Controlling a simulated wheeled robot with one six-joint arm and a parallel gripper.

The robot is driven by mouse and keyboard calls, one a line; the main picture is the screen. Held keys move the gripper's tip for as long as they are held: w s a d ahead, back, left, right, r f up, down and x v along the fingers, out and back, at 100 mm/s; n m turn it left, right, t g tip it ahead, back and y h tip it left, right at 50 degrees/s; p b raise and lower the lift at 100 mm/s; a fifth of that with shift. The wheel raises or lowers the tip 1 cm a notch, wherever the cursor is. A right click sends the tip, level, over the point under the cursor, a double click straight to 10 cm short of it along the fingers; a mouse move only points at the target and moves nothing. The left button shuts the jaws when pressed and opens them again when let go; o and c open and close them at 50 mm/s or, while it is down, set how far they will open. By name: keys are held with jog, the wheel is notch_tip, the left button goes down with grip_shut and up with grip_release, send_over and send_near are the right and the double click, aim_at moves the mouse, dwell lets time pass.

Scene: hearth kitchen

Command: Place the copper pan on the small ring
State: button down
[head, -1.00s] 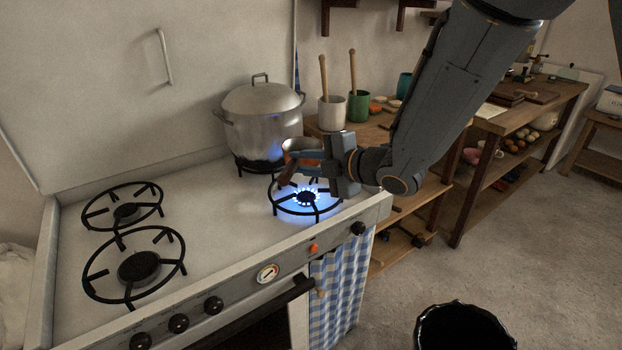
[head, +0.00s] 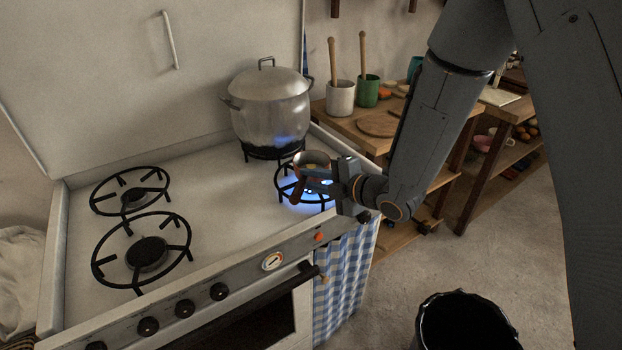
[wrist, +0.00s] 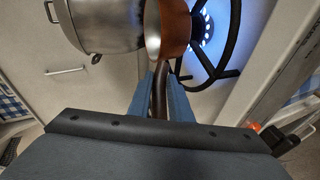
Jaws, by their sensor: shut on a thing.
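The copper pan (head: 317,158) is held out over the back part of the lit front-right ring (head: 283,190) and hides some of it. In the wrist view the pan (wrist: 174,28) stands beside the blue flames, overlapping the edge of the black ring (wrist: 228,62). My gripper (head: 312,184) is shut on the pan's dark handle (wrist: 158,92). The pan appears raised above the ring; I cannot tell the exact gap. Two unlit rings, one at back left (head: 133,197) and one at front left (head: 147,250), are empty.
A large lidded steel pot (head: 270,105) stands on the back-right ring, close to the pan. Utensil crocks stand on the wooden bench (head: 345,123) beyond the stove. A black bin (head: 465,325) is on the floor at lower right. The stove's middle is clear.

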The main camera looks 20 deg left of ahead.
jog(key=shift+f, duration=0.15)
jog(key=shift+f, duration=0.15)
jog(key=c, duration=1.6)
grip_release()
